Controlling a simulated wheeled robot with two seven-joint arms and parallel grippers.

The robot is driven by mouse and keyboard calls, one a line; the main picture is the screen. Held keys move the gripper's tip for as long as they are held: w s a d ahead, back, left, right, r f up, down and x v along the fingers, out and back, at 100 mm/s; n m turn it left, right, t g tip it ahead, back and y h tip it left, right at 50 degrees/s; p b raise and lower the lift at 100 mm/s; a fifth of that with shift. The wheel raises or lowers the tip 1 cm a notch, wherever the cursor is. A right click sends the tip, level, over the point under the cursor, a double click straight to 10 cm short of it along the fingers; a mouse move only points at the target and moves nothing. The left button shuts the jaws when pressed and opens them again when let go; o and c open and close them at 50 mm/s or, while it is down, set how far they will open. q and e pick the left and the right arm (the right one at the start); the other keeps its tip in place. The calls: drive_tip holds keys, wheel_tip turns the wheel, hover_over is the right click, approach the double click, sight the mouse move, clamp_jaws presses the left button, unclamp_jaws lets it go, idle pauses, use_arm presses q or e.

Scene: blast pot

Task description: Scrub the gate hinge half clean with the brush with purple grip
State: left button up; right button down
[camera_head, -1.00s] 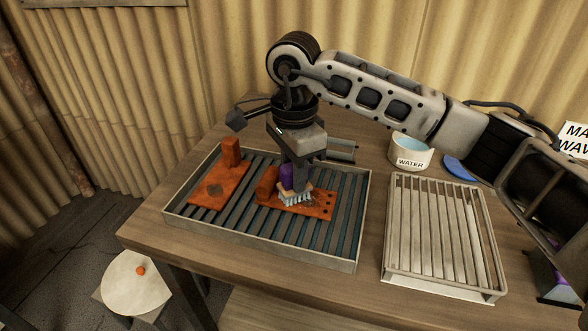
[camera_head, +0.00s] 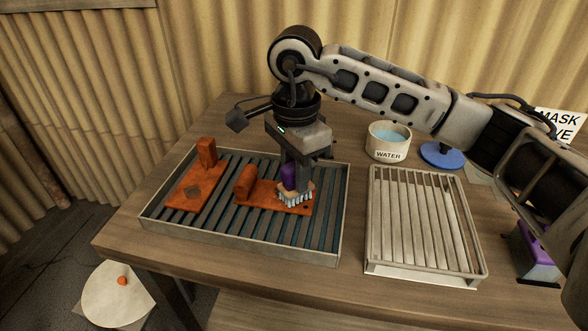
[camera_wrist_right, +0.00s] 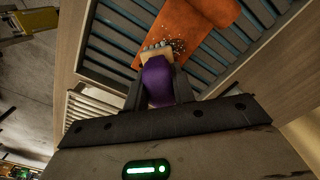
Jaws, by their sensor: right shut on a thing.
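My right gripper (camera_head: 296,172) is shut on the purple grip of the brush (camera_head: 289,175) and points down over the slatted tray. The pale bristles touch, or nearly touch, the right end of the gate hinge half (camera_head: 258,194), a rusty orange plate with a rounded knuckle at its left end. The brush covers part of the plate's right end. In the right wrist view, the purple grip (camera_wrist_right: 157,82) sits between the fingers, and the bristles meet the orange plate (camera_wrist_right: 185,32) among pale specks. My left gripper is not in view.
A second rusty orange plate with an upright block (camera_head: 196,185) lies left in the grey slatted tray (camera_head: 240,250). Right of it stand an empty pale rack (camera_head: 425,270), a WATER bowl (camera_head: 388,152) and a blue disc (camera_head: 442,155). A round-topped stand (camera_head: 117,298) is at lower left.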

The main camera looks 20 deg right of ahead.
drive_tip(key=shift+f, duration=0.2)
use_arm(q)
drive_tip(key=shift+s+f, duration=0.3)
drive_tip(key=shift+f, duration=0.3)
use_arm(e)
drive_tip(key=shift+r, duration=0.1)
drive_tip(key=shift+w+a, duration=0.5)
drive_tip(key=shift+a, duration=0.2)
drive_tip(key=shift+w+a, duration=0.45)
drive_tip(key=shift+a, duration=0.25)
drive_tip(key=shift+w+a, duration=0.2)
drive_tip(key=shift+a, duration=0.05)
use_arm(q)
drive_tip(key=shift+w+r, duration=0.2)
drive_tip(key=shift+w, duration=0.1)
use_arm(e)
drive_tip(key=shift+r, duration=0.1)
